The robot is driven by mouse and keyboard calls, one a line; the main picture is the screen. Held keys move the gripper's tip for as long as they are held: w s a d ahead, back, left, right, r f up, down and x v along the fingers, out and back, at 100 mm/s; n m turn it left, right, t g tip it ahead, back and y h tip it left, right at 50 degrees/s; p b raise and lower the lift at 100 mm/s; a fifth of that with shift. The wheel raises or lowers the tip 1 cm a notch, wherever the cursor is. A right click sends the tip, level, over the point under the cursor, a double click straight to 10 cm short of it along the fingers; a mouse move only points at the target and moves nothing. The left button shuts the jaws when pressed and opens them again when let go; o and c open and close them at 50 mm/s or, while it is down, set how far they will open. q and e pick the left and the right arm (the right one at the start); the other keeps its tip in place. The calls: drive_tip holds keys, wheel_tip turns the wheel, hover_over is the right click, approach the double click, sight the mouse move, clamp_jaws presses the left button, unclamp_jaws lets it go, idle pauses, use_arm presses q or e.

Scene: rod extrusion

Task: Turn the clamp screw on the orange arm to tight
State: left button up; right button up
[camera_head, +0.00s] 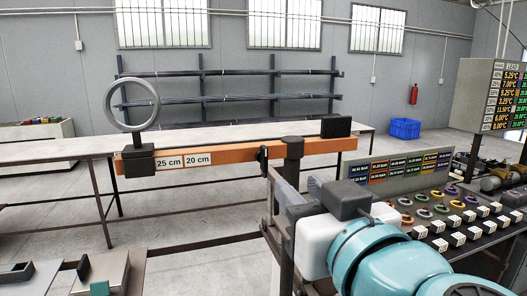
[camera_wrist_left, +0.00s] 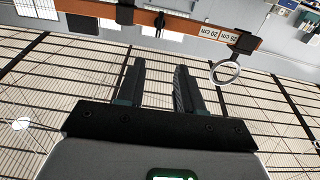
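The orange arm (camera_head: 225,153) is a level bar with "25 cm" and "20 cm" labels. In the left wrist view the bar (camera_wrist_left: 185,25) runs upside down along the top. A small dark part that looks like the clamp screw (camera_head: 263,160) sits on its front face, left of the black post (camera_head: 293,150); it also shows in the left wrist view (camera_wrist_left: 159,21). I cannot tell how tight it is. My left gripper (camera_head: 267,198) is in front of and below the bar. In the left wrist view its two fingers (camera_wrist_left: 160,66) are apart and empty, pointing toward the bar, not touching it. My right gripper is not in view.
A grey ring (camera_head: 156,103) stands on a black block (camera_head: 138,161) at the bar's left end. Another black block (camera_head: 335,126) sits near the right end. A panel of coloured rings and labels (camera_head: 440,212) lies at the right.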

sight(266, 155)
use_arm(q)
drive_tip(key=p+x, duration=0.5)
drive_tip(key=x, duration=1)
drive_tip(key=shift+p, duration=0.4)
drive_tip(key=shift+w+f, duration=0.15)
clamp_jaws()
